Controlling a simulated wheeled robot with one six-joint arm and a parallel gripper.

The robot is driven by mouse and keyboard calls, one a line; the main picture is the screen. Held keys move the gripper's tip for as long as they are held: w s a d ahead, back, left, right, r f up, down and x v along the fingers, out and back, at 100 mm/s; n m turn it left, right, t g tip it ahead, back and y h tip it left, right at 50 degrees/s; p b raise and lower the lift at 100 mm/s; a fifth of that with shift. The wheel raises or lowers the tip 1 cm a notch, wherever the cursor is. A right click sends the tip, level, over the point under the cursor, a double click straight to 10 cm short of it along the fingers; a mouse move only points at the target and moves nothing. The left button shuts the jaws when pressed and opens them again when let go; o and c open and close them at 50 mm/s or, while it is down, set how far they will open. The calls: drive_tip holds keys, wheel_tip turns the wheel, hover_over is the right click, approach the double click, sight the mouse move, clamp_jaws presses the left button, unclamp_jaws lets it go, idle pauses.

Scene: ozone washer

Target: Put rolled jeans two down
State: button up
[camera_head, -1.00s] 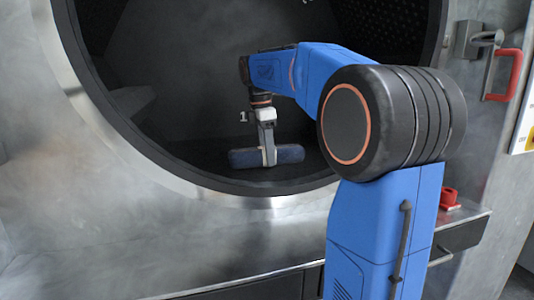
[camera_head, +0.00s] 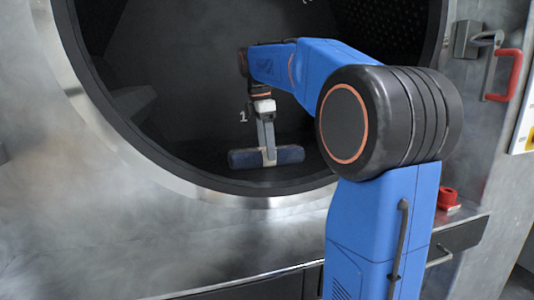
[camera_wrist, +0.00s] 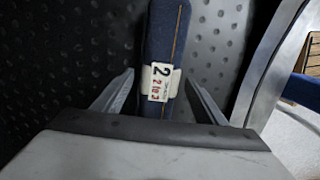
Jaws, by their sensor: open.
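The rolled jeans two (camera_head: 286,155) are a dark blue roll lying on the dimpled floor of the washer drum (camera_head: 150,140). In the wrist view the roll (camera_wrist: 163,40) has a white band with a "2" label (camera_wrist: 160,82). My gripper (camera_head: 268,158) reaches down into the drum over the middle of the roll. In the wrist view its two fingers (camera_wrist: 158,98) stand apart, one on each side of the banded part, with visible gaps. The end of the roll nearest my wrist is hidden behind the gripper body.
The drum's round metal rim (camera_head: 262,202) curves close in front of the roll. A red handle (camera_head: 507,75) and latch are at the right. A red object (camera_head: 449,196) sits on the ledge. A slatted wooden surface (camera_wrist: 296,62) shows outside the rim in the wrist view.

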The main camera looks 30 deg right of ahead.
sight(263, 149)
wheel_tip(263, 149, up, 10)
drive_tip(key=a, duration=0.1)
drive_tip(key=shift+w, duration=0.15)
drive_tip(key=shift+a+f, duration=0.1)
idle(0.4)
